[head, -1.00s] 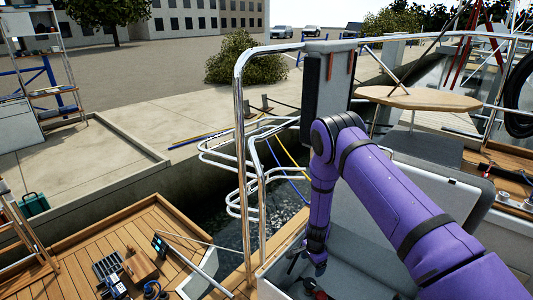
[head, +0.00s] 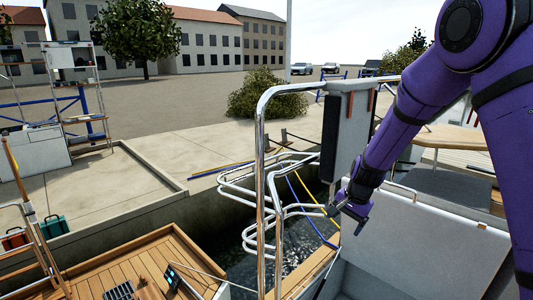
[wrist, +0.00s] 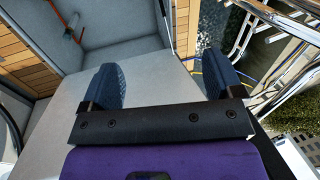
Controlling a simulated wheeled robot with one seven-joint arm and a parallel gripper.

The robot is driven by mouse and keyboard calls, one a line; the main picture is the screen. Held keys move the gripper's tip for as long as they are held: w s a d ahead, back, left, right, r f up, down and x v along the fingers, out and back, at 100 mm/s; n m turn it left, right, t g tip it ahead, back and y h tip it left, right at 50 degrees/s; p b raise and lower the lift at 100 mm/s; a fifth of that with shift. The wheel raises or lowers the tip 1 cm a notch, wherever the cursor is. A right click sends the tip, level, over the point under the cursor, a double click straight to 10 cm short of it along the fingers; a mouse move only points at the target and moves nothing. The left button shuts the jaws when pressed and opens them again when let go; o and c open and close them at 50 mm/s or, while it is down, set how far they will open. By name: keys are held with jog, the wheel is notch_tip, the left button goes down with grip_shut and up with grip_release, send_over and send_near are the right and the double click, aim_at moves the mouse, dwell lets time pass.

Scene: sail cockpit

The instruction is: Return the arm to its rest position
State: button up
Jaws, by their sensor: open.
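My gripper (head: 347,207) is at the end of my purple arm, right of centre in the head view. It hangs in front of the open white locker lid (head: 420,235), near the chrome rail. In the wrist view my gripper (wrist: 172,85) has its two dark fingers spread wide apart with nothing between them. Below the fingers the wrist view shows a pale grey panel and the inside of a grey locker (wrist: 112,25) with a small red and dark item (wrist: 70,30) in it.
A chrome rail (head: 260,190) stands upright left of my gripper. Dark water (head: 235,240) lies between the boat and the concrete quay (head: 120,190). A wooden deck (head: 145,265) is at lower left.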

jog(key=s+d+r+n+t, duration=0.1)
jog(key=s+d+r+n, duration=0.15)
jog(key=s+r, duration=0.9)
jog(key=s+d+r+n+t, duration=0.1)
jog(key=s+d+r+n, duration=0.15)
jog(key=s+r, duration=0.95)
jog(key=s+d+r+n+t+h, duration=0.1)
jog(key=s+d+r+n+h, duration=0.1)
jog(key=s, duration=1)
jog(key=shift+s+r+n, duration=0.2)
jog(key=shift+r+n, duration=0.1)
jog(key=shift+n, duration=0.3)
